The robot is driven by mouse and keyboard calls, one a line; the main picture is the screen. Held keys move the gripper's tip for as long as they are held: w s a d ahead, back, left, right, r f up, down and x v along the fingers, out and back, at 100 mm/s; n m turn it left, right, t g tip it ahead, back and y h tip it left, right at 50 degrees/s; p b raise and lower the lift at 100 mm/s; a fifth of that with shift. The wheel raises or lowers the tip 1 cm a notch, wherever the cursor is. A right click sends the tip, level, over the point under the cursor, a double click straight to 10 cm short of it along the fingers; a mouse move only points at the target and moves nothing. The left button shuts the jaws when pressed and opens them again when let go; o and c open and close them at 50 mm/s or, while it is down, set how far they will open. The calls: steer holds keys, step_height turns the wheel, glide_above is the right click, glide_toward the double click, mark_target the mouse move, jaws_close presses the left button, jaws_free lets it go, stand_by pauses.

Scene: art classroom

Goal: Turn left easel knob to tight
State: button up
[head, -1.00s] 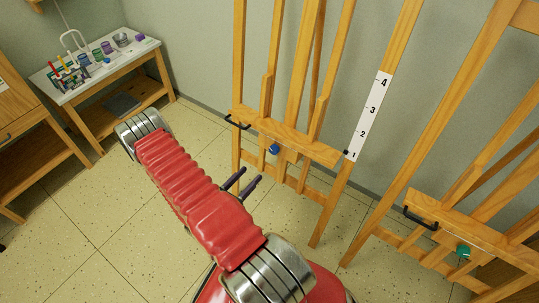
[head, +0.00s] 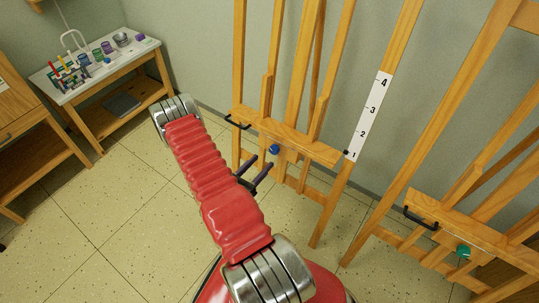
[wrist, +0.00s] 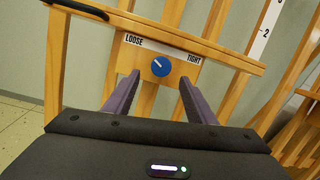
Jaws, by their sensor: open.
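The left easel (head: 285,133) stands against the wall, with a blue knob (head: 274,149) under its wooden ledge. In the wrist view the blue knob (wrist: 161,66) sits on the easel's front below a white strip (wrist: 162,46) reading LOOSE at left and TIGHT at right. A white mark on the knob points to the upper left, toward LOOSE. My gripper (wrist: 155,85) is open, its two purple-grey fingers apart on either side of the knob in the picture. It touches nothing that I can see. In the head view my gripper (head: 257,166) is partly hidden behind my red arm.
A black handle (head: 237,122) sticks out from the left end of the easel's ledge. A second easel with a green knob (head: 463,251) stands at right. A supply table (head: 90,88) is at far left.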

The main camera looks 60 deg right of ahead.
mark_target(272, 152)
steer(key=shift+s+d, duration=0.2)
steer(key=shift+d, duration=0.9)
steer(key=shift+s+d, duration=0.25)
steer(key=shift+d, duration=0.85)
steer(key=shift+s+d, duration=0.2)
steer(key=shift+d, duration=0.9)
steer(key=shift+c, duration=0.5)
steer(key=c, duration=0.9)
steer(key=shift+a, duration=0.2)
steer(key=shift+c, duration=0.2)
steer(key=shift+d, duration=0.15)
